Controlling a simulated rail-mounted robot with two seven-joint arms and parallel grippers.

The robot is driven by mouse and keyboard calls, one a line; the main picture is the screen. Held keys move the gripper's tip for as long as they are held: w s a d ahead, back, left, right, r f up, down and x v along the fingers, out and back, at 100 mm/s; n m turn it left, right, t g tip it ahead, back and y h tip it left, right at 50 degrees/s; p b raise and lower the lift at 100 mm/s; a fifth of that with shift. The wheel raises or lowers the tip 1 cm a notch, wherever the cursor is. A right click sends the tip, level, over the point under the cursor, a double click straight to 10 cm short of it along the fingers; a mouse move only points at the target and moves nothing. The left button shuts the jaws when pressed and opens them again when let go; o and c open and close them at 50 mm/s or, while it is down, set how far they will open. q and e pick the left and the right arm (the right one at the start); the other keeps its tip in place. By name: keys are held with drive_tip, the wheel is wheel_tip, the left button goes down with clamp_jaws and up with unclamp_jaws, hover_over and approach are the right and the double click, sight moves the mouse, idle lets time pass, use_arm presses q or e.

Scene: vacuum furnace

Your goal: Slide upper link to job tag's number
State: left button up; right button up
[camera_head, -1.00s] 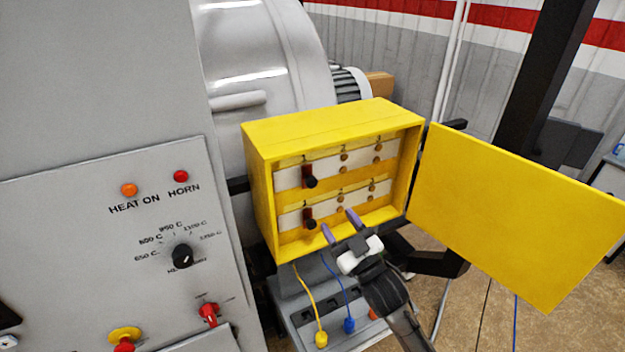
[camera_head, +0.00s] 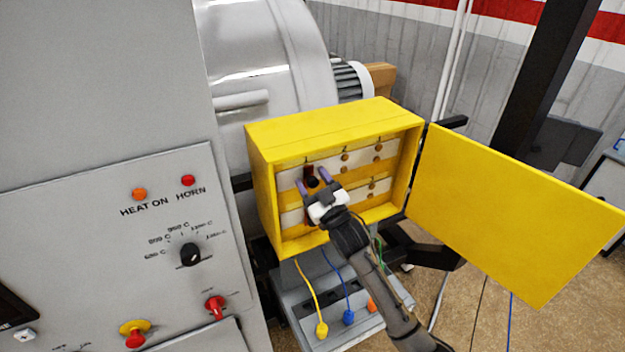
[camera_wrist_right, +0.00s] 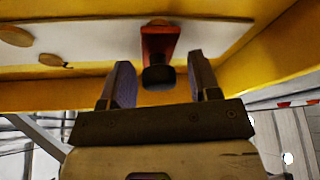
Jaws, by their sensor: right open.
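The upper link is a dark red piece (camera_head: 308,170) with a black knob (camera_head: 313,182), at the left end of the upper white strip (camera_head: 330,165) in the open yellow box. My right gripper (camera_head: 313,180) is open, its two purple-grey fingers on either side of the knob. In the right wrist view the red link (camera_wrist_right: 160,42) and black knob (camera_wrist_right: 159,77) sit between the open fingers (camera_wrist_right: 160,85); I cannot tell whether they touch. The lower link is mostly hidden behind my gripper. No job tag is readable. My left gripper is not in view.
The yellow box (camera_head: 335,127) has its door (camera_head: 515,215) swung open to the right. Brass studs (camera_head: 345,157) sit along the strips. Yellow and blue plugs (camera_head: 348,317) hang below. The grey control panel (camera_head: 100,240) stands at left.

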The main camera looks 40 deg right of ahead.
drive_tip(key=shift+c, duration=0.2)
drive_tip(key=shift+c, duration=0.7)
clamp_jaws()
